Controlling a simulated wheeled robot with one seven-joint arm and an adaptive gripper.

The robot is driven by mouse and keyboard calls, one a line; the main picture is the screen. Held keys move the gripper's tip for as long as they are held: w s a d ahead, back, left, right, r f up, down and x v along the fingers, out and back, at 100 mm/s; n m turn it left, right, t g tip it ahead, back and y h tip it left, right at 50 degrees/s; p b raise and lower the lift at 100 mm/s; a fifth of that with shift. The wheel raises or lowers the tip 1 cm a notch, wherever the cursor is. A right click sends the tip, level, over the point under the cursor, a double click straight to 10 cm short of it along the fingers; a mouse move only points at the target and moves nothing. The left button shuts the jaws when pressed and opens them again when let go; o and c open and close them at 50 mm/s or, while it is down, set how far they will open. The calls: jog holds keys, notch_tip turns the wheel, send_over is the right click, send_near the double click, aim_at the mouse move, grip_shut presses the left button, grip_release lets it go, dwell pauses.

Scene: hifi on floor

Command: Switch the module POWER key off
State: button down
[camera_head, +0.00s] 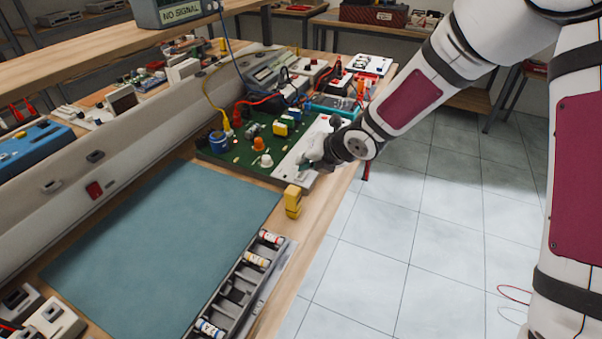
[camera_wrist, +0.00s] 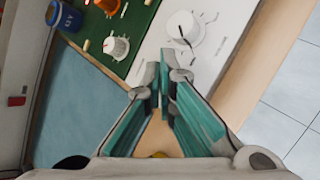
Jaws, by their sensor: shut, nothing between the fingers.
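The module is a green board (camera_head: 235,154) with a white panel along its right side; the board (camera_wrist: 138,28) and the white panel (camera_wrist: 215,20) also show in the wrist view. The panel carries a large white dial (camera_wrist: 182,28). I cannot make out which part is the POWER key; no label is readable, and my gripper and arm cover part of the panel in the head view. My gripper (camera_head: 305,165) is over the near end of the panel. In the wrist view its teal fingers (camera_wrist: 164,78) meet at the tips with nothing held, just below the dial in the picture.
A yellow block (camera_head: 292,201) stands near the module's front corner. A blue mat (camera_head: 165,250) and a dark tray (camera_head: 232,294) of small cylinders lie nearer. Knobs, a blue cylinder (camera_head: 220,142) and cables crowd the board. A red switch (camera_head: 94,190) sits on the back rail.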

aim_at(304, 174)
notch_tip(304, 174, up, 4)
jog(key=p, duration=0.4)
jog(key=shift+s, duration=0.1)
jog(key=shift+r+p, duration=1)
jog(key=shift+d, duration=0.1)
jog(key=s+d+r+m+h, duration=0.4)
jog(key=s+d+r+m, duration=0.35)
jog(key=d+m, duration=0.2)
jog(key=s+d+r+m+h, duration=0.4)
jog(key=s+d+r+m, duration=0.2)
jog(key=d+r+m, duration=0.4)
jog(key=s+d+m+g, duration=0.1)
jog(key=s+d+m, duration=0.1)
jog(key=s+m, duration=0.6)
jog(key=s+d+r+m+g+y, duration=0.1)
jog(key=s+m, duration=0.7)
jog(key=s, duration=0.8)
jog(key=shift+s+d+r+m, duration=0.25)
jog(key=shift+s+d+m, duration=0.1)
jog(key=shift+d, duration=0.3)
